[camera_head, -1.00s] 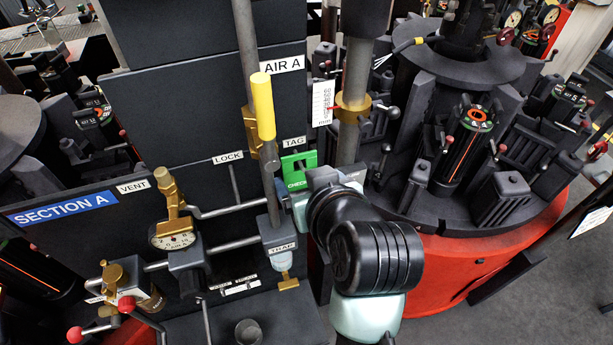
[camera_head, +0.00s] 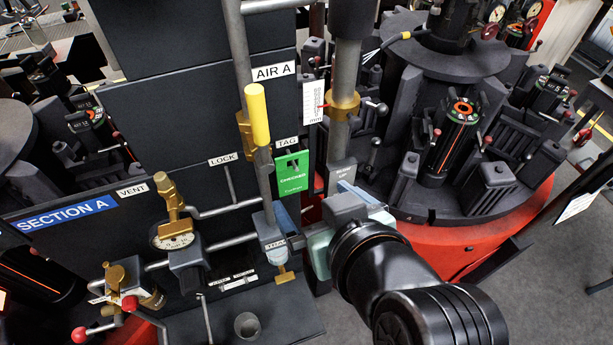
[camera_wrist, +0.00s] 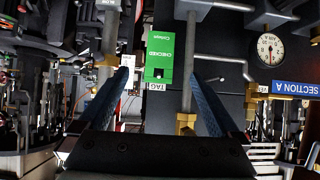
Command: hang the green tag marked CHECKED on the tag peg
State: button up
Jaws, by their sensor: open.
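The green tag (camera_head: 291,175), marked CHECKED, hangs upright and flat against the dark panel, just below the TAG label (camera_head: 287,142). The tag also shows upside down in the wrist view (camera_wrist: 159,56), beyond and between my fingers. A dark opening shows at its label end. The peg itself is too small to make out clearly. My gripper (camera_wrist: 160,76) is open, with nothing between its two blue fingers. In the head view my gripper (camera_head: 302,243) is below and right of the tag, apart from it; its fingertips are partly hidden.
The TRAP block (camera_head: 270,240) is close to my gripper's left. The rotary machine with its red base (camera_head: 470,235) stands at right.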

jog(key=p+v, duration=0.2)
jog(key=p, duration=0.3)
jog(key=shift+s+d+r+p, duration=0.2)
jog(key=shift+d+r+p, duration=0.05)
jog(key=shift+r+p, duration=0.1)
jog(key=shift+s+d+f, duration=0.1)
